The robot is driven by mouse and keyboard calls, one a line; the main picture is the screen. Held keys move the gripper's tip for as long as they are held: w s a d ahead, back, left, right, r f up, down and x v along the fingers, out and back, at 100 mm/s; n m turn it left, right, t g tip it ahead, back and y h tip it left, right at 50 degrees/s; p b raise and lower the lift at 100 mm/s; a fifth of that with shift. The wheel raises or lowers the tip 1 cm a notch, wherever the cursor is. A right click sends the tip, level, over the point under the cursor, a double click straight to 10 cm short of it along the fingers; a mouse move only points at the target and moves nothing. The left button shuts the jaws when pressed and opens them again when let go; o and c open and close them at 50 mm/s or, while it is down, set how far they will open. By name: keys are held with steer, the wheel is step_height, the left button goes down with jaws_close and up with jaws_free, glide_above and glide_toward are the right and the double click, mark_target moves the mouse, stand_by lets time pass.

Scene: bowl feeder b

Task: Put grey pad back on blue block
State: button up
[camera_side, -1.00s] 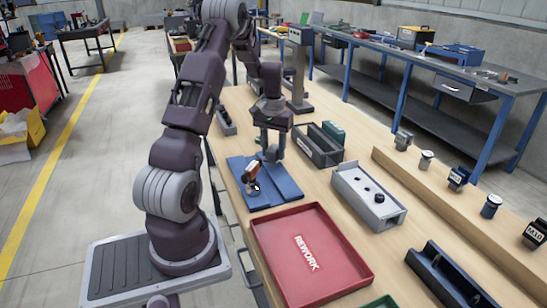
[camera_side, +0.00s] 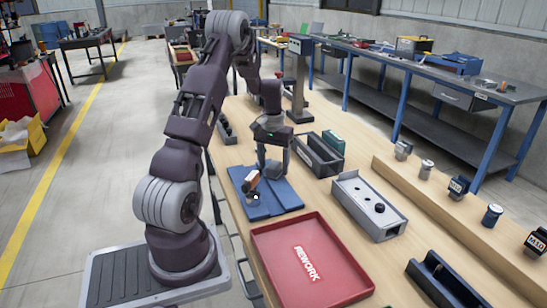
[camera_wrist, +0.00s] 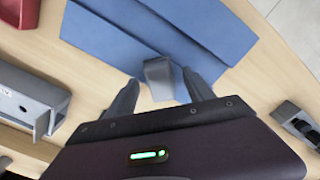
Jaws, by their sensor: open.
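The blue block (camera_side: 281,201) lies flat on the bench and shows as broad blue faces with straight edge lines in the wrist view (camera_wrist: 160,32). My gripper (camera_side: 271,171) is open, low over the block's far edge in the side view. In the wrist view, a small grey piece (camera_wrist: 158,69), likely the grey pad, lies between my spread fingertips, at the block's near edge. I cannot tell whether the fingers touch it or what it rests on. In the side view it is not clearly visible. An orange and metal part (camera_side: 252,183) stands on the block, left of my gripper.
A red REWORK tray (camera_side: 270,240) lies in front of the block. A grey fixture (camera_side: 352,190) with black knobs is to the right. A dark open bin (camera_side: 315,160) stands close right of my gripper. Several small parts line the raised ledge (camera_side: 440,190).

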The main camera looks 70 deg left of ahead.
mark_target(274, 164)
step_height(274, 164, up, 11)
steer(key=w+d+r+m+t, duration=0.1)
steer(key=d+r, duration=0.4)
steer(key=d, duration=0.2)
steer(key=d+r+m+t, duration=0.1)
steer(key=d+r+m, duration=0.1)
steer(key=d+r, duration=0.35)
steer(key=s+d+m+t, duration=0.1)
steer(key=s+d+m, duration=0.2)
steer(key=s+d, duration=0.5)
steer(key=s+d+m+t, duration=0.2)
steer(key=s+d, duration=0.6)
steer(key=d, duration=0.7)
steer(key=shift+s+r+m+t, duration=0.2)
steer(key=shift+s+m+t, duration=0.1)
steer(key=shift+m, duration=0.2)
steer(key=shift+w, duration=0.1)
